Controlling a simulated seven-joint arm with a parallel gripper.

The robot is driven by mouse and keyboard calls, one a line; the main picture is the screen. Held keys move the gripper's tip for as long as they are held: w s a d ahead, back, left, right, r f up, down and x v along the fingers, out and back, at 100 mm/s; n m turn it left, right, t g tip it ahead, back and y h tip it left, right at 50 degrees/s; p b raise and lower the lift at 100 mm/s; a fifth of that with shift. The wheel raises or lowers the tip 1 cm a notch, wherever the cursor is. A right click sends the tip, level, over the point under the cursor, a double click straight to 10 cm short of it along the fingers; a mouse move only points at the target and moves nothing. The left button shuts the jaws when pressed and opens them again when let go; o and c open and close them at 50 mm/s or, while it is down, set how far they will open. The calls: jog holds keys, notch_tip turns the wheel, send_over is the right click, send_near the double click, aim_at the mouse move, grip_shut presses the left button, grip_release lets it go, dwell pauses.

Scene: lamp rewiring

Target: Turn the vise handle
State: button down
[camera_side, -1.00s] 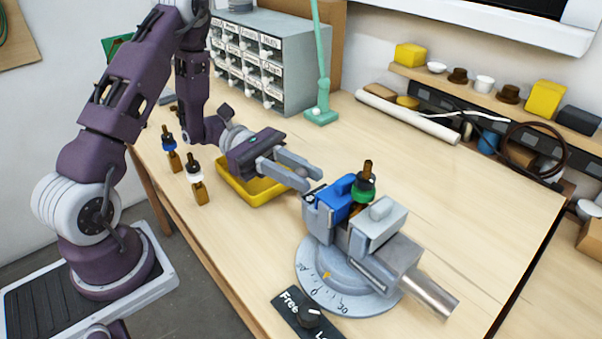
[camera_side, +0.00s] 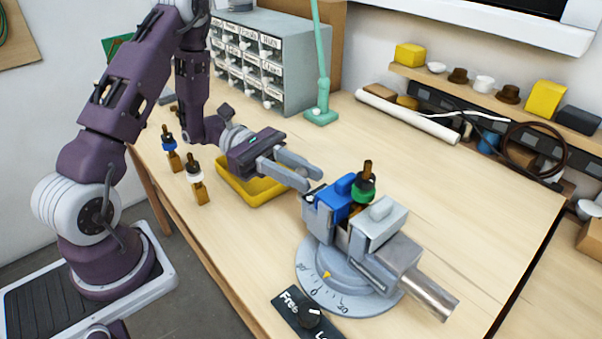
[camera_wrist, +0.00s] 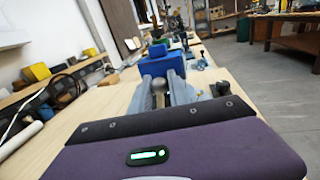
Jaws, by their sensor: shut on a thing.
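The grey vise (camera_side: 375,225) stands on a round base with a degree dial (camera_side: 345,300). A lamp socket with a green ring (camera_side: 364,188) stands upright between its blue jaw (camera_side: 325,203) and its grey jaw. My gripper (camera_side: 314,178) reaches to the blue-jaw end of the vise from the left. In the wrist view my gripper (camera_wrist: 160,88) has its two grey fingers on either side of the rounded grey vise handle (camera_wrist: 158,93), shut on it. The blue jaw (camera_wrist: 162,66) is just beyond. The fingers hide much of the handle in the side view.
A Free/Lock knob plate (camera_side: 308,316) is at the bench's front edge. A yellow tray (camera_side: 250,188) lies under my gripper. Two sockets, blue-ringed (camera_side: 168,143) and white-ringed (camera_side: 194,172), stand at left. The bench right of the vise (camera_side: 470,205) is clear.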

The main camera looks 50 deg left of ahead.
jog(key=shift+w, duration=0.15)
jog(key=w+n, duration=0.1)
jog(key=n, duration=0.1)
jog(key=w+n, duration=0.1)
jog(key=n, duration=0.1)
jog(key=shift+w+n+y, duration=0.2)
jog(key=shift+n+y, duration=0.2)
jog(key=shift+w+d+f+n+g+y, duration=0.15)
jog(key=shift+w+f+n+g, duration=0.55)
jog(key=shift+n, duration=1.15)
jog(key=shift+w+a+f+n+g+y, duration=0.15)
jog(key=shift+w+f+n+g, duration=0.5)
jog(key=shift+n, duration=1.25)
jog(key=shift+w+d+f+n+g+y, duration=0.15)
jog(key=shift+w+f+n+g, duration=0.55)
jog(key=shift+n, duration=1.15)
jog(key=shift+f+t, duration=0.25)
jog(key=shift+f, duration=0.05)
